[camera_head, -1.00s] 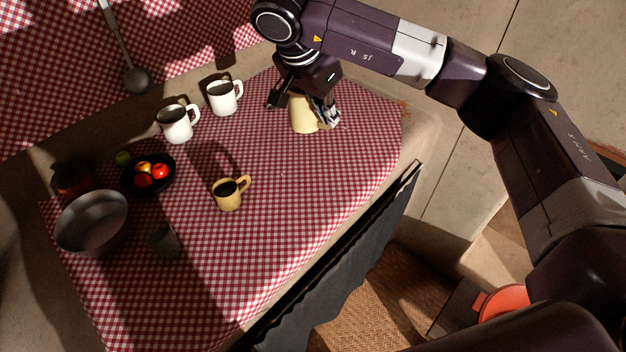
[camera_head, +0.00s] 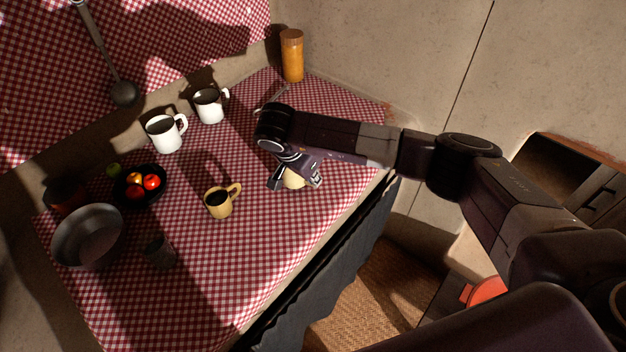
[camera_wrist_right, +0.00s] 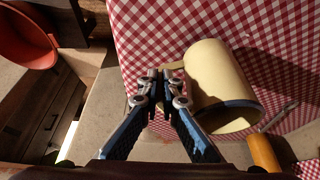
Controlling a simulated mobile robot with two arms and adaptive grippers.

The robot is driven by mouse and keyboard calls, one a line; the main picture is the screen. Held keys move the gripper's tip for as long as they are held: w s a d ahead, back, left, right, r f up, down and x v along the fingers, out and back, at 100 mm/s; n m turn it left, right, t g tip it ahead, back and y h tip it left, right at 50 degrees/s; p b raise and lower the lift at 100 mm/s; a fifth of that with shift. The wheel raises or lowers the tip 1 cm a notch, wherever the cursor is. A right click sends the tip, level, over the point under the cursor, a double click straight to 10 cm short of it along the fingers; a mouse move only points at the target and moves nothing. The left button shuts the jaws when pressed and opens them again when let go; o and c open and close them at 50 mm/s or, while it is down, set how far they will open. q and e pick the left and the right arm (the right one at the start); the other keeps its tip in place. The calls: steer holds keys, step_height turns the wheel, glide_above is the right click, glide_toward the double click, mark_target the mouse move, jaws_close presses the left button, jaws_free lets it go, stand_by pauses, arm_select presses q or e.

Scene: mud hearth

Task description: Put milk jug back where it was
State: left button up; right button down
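The cream milk jug (camera_head: 293,181) is near the front right edge of the checked cloth, mostly hidden by my right gripper (camera_head: 281,180) in the head view. In the right wrist view the jug (camera_wrist_right: 217,75) shows as a cream cylinder with a dark blue rim. The fingertips of my right gripper (camera_wrist_right: 162,88) close together on the handle at the jug's side. Whether the jug touches the cloth or hangs just above it, I cannot tell. My left gripper is not in view.
A yellow mug (camera_head: 219,204) stands left of the jug. Two white mugs (camera_head: 164,134) (camera_head: 209,106) stand behind. An orange-brown canister (camera_head: 291,58) is at the back corner, near a thin utensil (camera_head: 270,98). A fruit bowl (camera_head: 126,200) and grey pan (camera_head: 88,237) are left. Cloth behind the jug is clear.

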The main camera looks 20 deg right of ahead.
steer(key=shift+f, duration=0.9)
steer(key=shift+f, duration=0.2)
steer(key=c, duration=2.2)
jaws_free()
steer(key=shift+r, duration=0.1)
steer(key=shift+o, duration=0.2)
steer(key=shift+r, duration=0.1)
